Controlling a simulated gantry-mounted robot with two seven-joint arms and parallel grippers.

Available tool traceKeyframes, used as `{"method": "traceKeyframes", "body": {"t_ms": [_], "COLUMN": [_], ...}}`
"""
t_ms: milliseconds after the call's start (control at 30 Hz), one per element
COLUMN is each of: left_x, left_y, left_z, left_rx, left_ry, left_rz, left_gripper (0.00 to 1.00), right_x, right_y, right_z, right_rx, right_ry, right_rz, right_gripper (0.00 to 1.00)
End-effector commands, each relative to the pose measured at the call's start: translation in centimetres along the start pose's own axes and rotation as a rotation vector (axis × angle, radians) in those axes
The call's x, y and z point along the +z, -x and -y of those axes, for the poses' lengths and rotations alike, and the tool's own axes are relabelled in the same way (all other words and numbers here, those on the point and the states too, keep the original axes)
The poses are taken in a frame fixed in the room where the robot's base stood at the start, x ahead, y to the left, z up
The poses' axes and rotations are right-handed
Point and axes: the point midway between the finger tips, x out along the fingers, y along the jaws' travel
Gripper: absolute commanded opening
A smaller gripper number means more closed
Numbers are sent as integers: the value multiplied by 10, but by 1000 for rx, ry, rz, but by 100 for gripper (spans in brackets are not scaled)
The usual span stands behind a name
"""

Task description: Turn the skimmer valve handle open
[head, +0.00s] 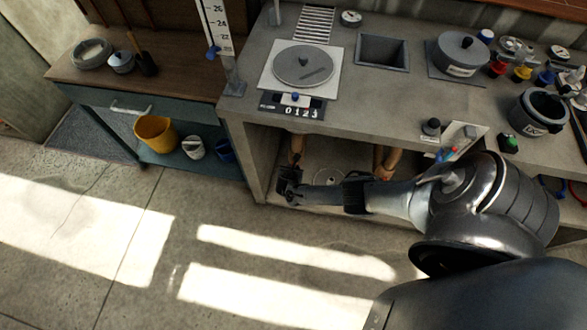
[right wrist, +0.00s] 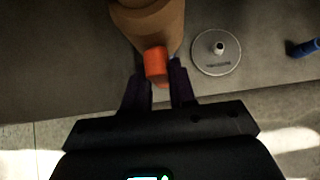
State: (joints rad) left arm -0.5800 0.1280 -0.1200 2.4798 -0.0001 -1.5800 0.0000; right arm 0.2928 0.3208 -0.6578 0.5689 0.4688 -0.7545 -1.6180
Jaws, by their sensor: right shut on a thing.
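My right gripper (head: 289,184) reaches in from the right into the open bay under the grey counter. In the right wrist view its two dark fingers (right wrist: 159,76) are shut on an orange handle (right wrist: 155,61). The handle sits against a thick brown pipe (right wrist: 148,20), which also shows in the head view (head: 296,148). In the head view the handle is hidden by the gripper. I cannot tell the handle's angle for sure. My left gripper is not in view.
A round grey disc with a central knob (right wrist: 216,50) lies right of the pipe. A blue item (right wrist: 304,47) is at the right edge. A second brown pipe (head: 387,162) stands further right in the bay. The counter (head: 345,110) overhangs my gripper. The floor in front is clear.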

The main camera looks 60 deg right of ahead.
Motion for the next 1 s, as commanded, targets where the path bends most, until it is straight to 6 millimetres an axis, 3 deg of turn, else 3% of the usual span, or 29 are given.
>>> {"method": "traceKeyframes", "body": {"t_ms": [600,633,767,1000], "left_x": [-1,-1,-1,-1], "left_y": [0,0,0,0], "left_z": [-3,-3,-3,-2], "left_rx": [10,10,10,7], "left_ry": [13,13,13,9], "left_rz": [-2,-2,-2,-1], "left_gripper": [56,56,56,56], "right_x": [-1,-1,-1,-1], "right_y": [0,0,0,0], "right_z": [0,0,0,0], "right_rx": [-29,-29,-29,-29], "right_ry": [29,29,29,29], "right_rz": [-1,-1,-1,-1], "right_gripper": [0,30,50,51]}}
